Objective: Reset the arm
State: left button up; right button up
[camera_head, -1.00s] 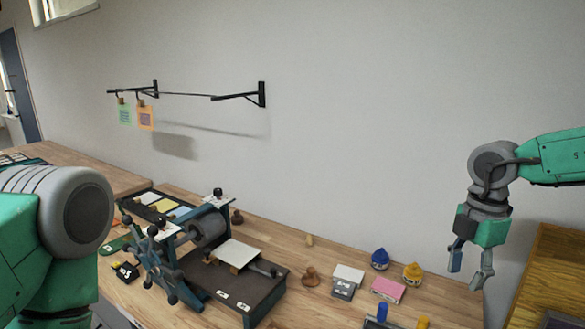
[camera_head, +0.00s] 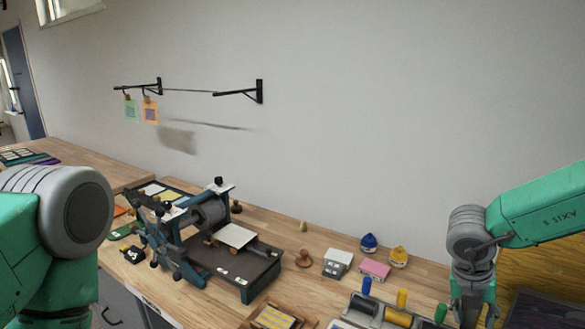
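My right arm comes in from the right edge in the head view. Its gripper (camera_head: 474,313) points down at the lower right, and its fingertips are at or beyond the bottom edge, so its opening is unclear. It hangs beside the ink rollers, to their right. My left arm (camera_head: 65,225) fills the lower left corner; its gripper is out of the picture. No held object shows at either arm.
A printing press (camera_head: 210,240) stands on the wooden bench. Right of it are a wooden stamp (camera_head: 304,259), a pink block (camera_head: 375,269), blue (camera_head: 368,243) and yellow (camera_head: 398,257) ink containers, and rollers (camera_head: 385,310). A wooden crate (camera_head: 545,275) is at right.

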jog(key=s+f+n+t, duration=0.2)
jog(key=s+f+n, duration=0.4)
jog(key=n, duration=0.5)
jog(key=s+f+n+t, duration=0.1)
jog(key=s+f+n, duration=0.2)
jog(key=f+n, duration=0.6)
jog(key=s+a+f+n+g+y, duration=0.2)
jog(key=s+a+n, duration=0.1)
jog(key=s+n, duration=0.85)
jog(key=s+a+f+n+g+y, duration=0.2)
jog(key=s+a+f+n, duration=0.1)
jog(key=s+n, duration=0.85)
pick_arm(q)
notch_tip(320, 180, down, 17)
jog(key=b, duration=1.6)
jog(key=shift+s+r+b, duration=0.2)
jog(key=shift+b, duration=0.15)
pick_arm(e)
jog(key=w+f+t, duration=0.1)
jog(key=w+f, duration=0.2)
jog(key=f, duration=1.2)
jog(key=shift+a+f, duration=0.35)
jog(key=shift+f, duration=0.05)
pick_arm(q)
jog(key=shift+d, duration=0.1)
jog(key=shift+d, duration=0.15)
pick_arm(e)
jog(key=shift+d, duration=0.15)
